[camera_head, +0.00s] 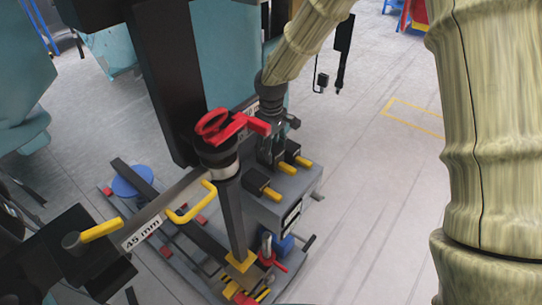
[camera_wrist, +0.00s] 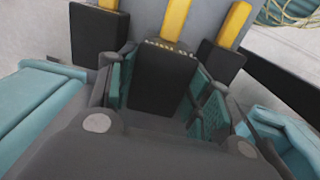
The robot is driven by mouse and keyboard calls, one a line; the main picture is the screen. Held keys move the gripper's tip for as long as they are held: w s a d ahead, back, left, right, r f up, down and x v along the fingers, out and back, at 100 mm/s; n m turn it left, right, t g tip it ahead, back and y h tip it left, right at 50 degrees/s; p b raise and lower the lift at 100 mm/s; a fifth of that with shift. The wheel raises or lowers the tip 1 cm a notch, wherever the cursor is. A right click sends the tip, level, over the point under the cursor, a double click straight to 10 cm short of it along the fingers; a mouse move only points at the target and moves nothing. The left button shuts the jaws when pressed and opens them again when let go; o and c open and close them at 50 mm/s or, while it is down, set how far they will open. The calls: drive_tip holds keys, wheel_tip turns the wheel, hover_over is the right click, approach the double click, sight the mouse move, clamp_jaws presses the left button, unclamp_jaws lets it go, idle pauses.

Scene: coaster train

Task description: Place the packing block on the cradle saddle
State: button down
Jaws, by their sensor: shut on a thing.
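The packing block looks like a black block with a yellow handle (camera_wrist: 160,85), in the middle of the wrist view. My gripper (camera_wrist: 163,100) has its teal pads on either side of this block and is shut on it. In the head view my gripper (camera_head: 275,150) points down at the back of a grey box (camera_head: 285,205), among black blocks with yellow handles. The held block is partly hidden there, and I cannot tell whether it is clear of the box. I cannot tell for sure which part is the cradle saddle; a dark post top (camera_head: 215,153) stands left of my gripper.
Other black blocks (camera_wrist: 98,45) (camera_wrist: 220,60) flank the held one closely. A red clamp handle (camera_head: 230,127) stands just left of my gripper. A bar with a 49 mm label (camera_head: 141,234) and a yellow handle (camera_head: 193,207) lie lower left.

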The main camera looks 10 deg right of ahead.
drive_tip(key=shift+f, duration=1.65)
drive_tip(key=c, duration=0.6)
unclamp_jaws()
drive_tip(key=shift+f, duration=0.1)
drive_tip(key=shift+c, duration=0.2)
